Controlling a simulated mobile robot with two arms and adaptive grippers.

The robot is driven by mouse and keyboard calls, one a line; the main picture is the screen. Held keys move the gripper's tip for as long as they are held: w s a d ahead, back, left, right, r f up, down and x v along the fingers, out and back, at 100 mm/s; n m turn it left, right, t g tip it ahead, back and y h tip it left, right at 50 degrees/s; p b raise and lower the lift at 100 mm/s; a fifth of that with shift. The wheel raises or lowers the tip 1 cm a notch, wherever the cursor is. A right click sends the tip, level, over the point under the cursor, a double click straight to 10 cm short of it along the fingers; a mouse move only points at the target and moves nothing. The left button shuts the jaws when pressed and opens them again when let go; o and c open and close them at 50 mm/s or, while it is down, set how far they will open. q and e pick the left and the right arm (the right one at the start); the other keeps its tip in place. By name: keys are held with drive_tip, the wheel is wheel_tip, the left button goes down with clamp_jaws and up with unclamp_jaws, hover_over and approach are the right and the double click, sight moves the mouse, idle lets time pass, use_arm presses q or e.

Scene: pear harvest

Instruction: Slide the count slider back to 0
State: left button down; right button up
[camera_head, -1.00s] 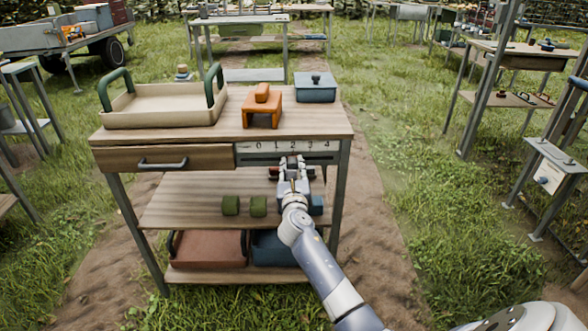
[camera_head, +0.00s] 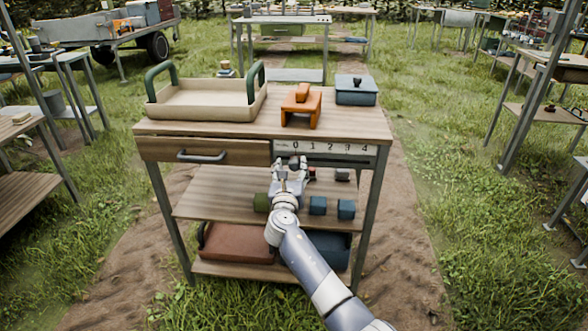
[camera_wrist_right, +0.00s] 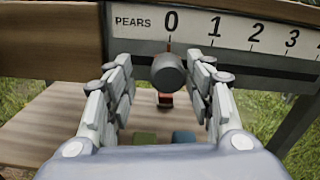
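The count slider's dark round knob (camera_wrist_right: 168,73) sits under the 0 on the white scale (camera_wrist_right: 225,30) marked PEARS in the right wrist view. The scale also shows on the cart's front in the head view (camera_head: 335,148). My right gripper (camera_wrist_right: 160,62) has its two fingers on either side of the knob, with a visible gap on each side. In the head view the right gripper (camera_head: 290,166) is just below the 0 end of the scale and hides the knob. My left gripper is in no view.
The wooden cart (camera_head: 205,129) carries a beige tray (camera_head: 205,112) with green handles, an orange stand (camera_head: 300,108) and a blue box (camera_head: 356,92). Left of the scale is a drawer (camera_head: 230,152). Below, a shelf (camera_head: 210,200) holds blue blocks (camera_head: 318,206) and a green block (camera_head: 261,203).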

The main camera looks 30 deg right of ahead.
drive_tip(key=shift+d, duration=0.1)
drive_tip(key=v, duration=1.2)
drive_tip(key=shift+f, duration=0.1)
